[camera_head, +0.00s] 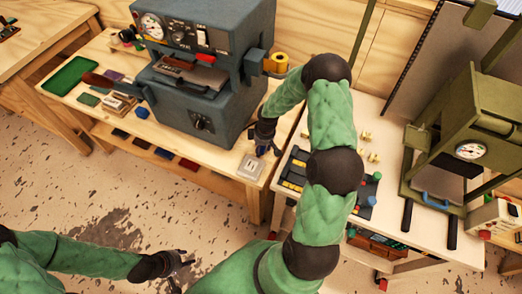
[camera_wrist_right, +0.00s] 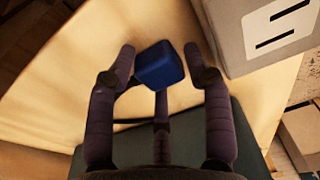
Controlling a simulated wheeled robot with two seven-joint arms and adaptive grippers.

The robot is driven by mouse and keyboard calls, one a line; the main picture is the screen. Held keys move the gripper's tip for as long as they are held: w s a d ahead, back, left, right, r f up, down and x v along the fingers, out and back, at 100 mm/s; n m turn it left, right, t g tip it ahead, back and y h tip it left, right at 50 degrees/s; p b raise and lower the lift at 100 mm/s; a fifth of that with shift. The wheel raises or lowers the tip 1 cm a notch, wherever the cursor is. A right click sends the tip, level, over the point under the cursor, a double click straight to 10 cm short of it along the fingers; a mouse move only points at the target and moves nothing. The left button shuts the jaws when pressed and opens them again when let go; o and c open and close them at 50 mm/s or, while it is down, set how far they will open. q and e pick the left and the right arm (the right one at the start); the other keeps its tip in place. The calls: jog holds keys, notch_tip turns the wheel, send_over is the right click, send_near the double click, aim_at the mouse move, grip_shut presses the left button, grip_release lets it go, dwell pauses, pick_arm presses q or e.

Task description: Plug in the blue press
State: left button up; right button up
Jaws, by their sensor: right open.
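The blue press (camera_head: 205,90) is a blue-grey machine with a gauge and switches on the left bench. A light grey outlet box (camera_head: 250,166) with two dark slots lies at the bench's front right corner; it also shows at the upper right of the right wrist view (camera_wrist_right: 262,30). My right gripper (camera_head: 264,148) is just behind the box. In the right wrist view its fingers (camera_wrist_right: 160,72) are open around a small blue block (camera_wrist_right: 158,68), which looks like a plug; contact is unclear. My left gripper (camera_head: 184,272) is open and empty, low over the floor.
An olive press (camera_head: 445,160) stands on the right bench. Small blocks and a green tray (camera_head: 70,76) lie left of the blue press. My right arm hides part of the gap between benches.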

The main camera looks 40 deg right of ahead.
jog(key=shift+r, duration=0.1)
jog(key=c, duration=0.8)
notch_tip(320, 180, up, 10)
jog(key=p, duration=0.2)
jog(key=shift+p, duration=0.3)
